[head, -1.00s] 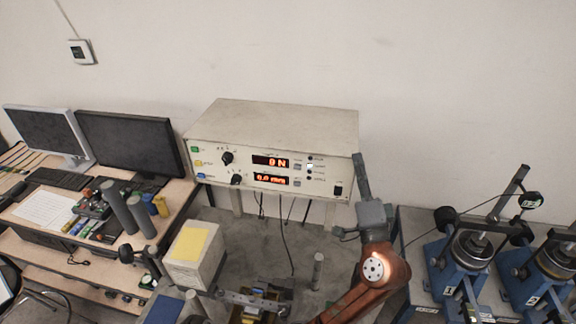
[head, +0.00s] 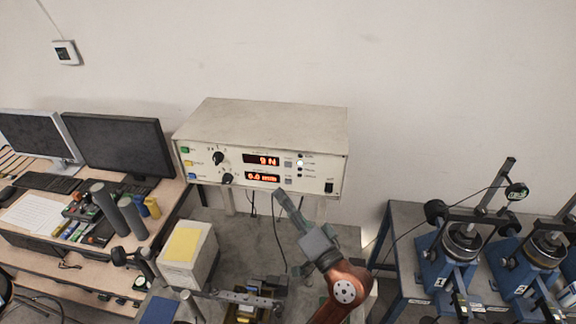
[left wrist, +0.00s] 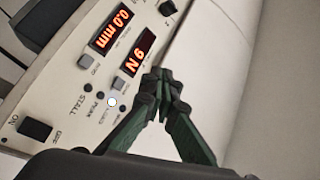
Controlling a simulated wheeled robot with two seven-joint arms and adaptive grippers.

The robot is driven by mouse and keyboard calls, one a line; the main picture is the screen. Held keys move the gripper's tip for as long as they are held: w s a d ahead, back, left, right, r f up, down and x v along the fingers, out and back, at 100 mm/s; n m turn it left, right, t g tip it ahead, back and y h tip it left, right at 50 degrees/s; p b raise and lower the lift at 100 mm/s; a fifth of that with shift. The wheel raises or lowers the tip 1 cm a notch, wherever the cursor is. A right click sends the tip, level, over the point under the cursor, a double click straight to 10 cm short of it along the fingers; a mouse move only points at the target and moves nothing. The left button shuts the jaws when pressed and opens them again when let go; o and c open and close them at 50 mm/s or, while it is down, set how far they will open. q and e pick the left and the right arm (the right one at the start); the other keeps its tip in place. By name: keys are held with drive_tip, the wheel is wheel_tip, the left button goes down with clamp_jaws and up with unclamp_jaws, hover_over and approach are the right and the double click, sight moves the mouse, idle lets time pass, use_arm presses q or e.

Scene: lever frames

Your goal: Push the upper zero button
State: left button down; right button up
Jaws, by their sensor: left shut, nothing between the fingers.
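The beige control box (head: 268,129) has two red displays on its front panel. The upper zero button (head: 288,163) is a small grey button right of the upper display (head: 261,160). A similar lower button (head: 288,181) sits beside the lower display (head: 262,177). My left gripper (head: 279,194) is shut and empty, its tips below the lower display in the head view. In the left wrist view its closed fingers (left wrist: 157,76) show close to the panel near the N display (left wrist: 138,52); the upper button (left wrist: 118,82) is left of the tips. I cannot tell any contact. My right gripper is not in view.
A black power switch (head: 328,188) and a column of small lights (head: 300,163) are right of the buttons. A desk with monitors (head: 118,147) stands left. Blue test devices (head: 437,262) stand on the right table. Cables hang beneath the box.

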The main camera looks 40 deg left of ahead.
sight(288, 165)
use_arm(q)
drive_tip(key=shift+w+a, duration=0.7)
drive_tip(key=shift+w, duration=0.5)
drive_tip(key=shift+w+a, duration=0.65)
drive_tip(key=shift+w, duration=0.6)
drive_tip(key=shift+w+a, duration=0.7)
drive_tip(key=shift+w, duration=0.5)
drive_tip(key=shift+w, duration=0.15)
drive_tip(key=shift+w+a, duration=0.2)
drive_tip(key=shift+w, duration=0.05)
